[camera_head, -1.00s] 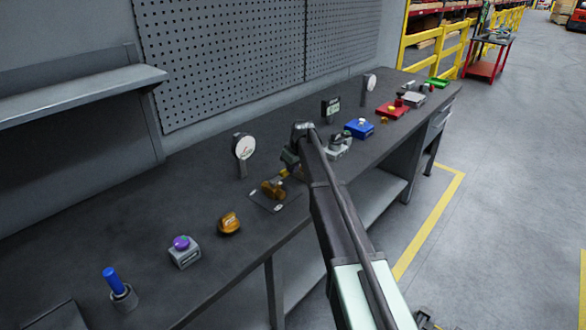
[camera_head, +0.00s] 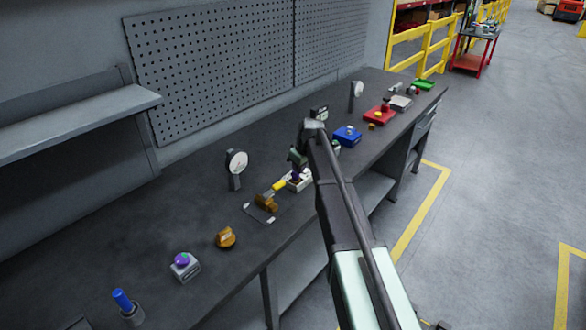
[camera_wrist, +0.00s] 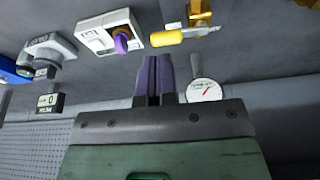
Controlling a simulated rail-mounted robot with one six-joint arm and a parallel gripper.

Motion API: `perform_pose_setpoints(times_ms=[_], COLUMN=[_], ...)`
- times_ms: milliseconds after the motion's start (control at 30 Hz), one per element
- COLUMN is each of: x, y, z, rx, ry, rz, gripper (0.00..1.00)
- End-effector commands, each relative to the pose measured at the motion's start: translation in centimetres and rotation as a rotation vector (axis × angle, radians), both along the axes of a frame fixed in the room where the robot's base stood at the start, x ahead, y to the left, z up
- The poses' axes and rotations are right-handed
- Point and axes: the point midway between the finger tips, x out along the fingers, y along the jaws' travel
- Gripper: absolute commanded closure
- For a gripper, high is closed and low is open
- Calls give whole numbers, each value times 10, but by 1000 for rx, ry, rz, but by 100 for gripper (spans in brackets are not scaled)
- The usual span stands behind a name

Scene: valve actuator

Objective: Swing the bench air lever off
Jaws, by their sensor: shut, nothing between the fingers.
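A brass valve (camera_head: 265,203) sits on a dark plate on the bench, with a yellow-gripped lever (camera_head: 279,185) reaching from it toward a white box. In the wrist view the yellow lever grip (camera_wrist: 167,38) lies at upper centre, with the brass body (camera_wrist: 200,12) cut by the top edge. My gripper (camera_head: 296,170) is above the bench beside the lever grip, near the white box. In the wrist view its purple fingers (camera_wrist: 154,72) are shut and empty, apart from the grip in the picture. The exact gap cannot be told.
The white box (camera_wrist: 110,34) with a purple handle stands close to the lever grip. A round gauge (camera_head: 236,163) stands behind the valve. An orange knob (camera_head: 226,238) and a purple-button box (camera_head: 184,266) are nearer. A blue box (camera_head: 347,135) lies beyond my arm.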

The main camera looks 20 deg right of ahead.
Motion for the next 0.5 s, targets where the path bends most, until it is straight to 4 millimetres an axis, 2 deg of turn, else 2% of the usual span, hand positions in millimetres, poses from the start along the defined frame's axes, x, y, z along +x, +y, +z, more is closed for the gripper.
perform_pose_setpoints(times_ms=[167,267,500], x=[4,6,18], y=[1,2,10], z=[-9,-23,-73], rx=[0,0,0], ry=[0,0,0], rz=[0,0,0], gripper=[100,100,100])
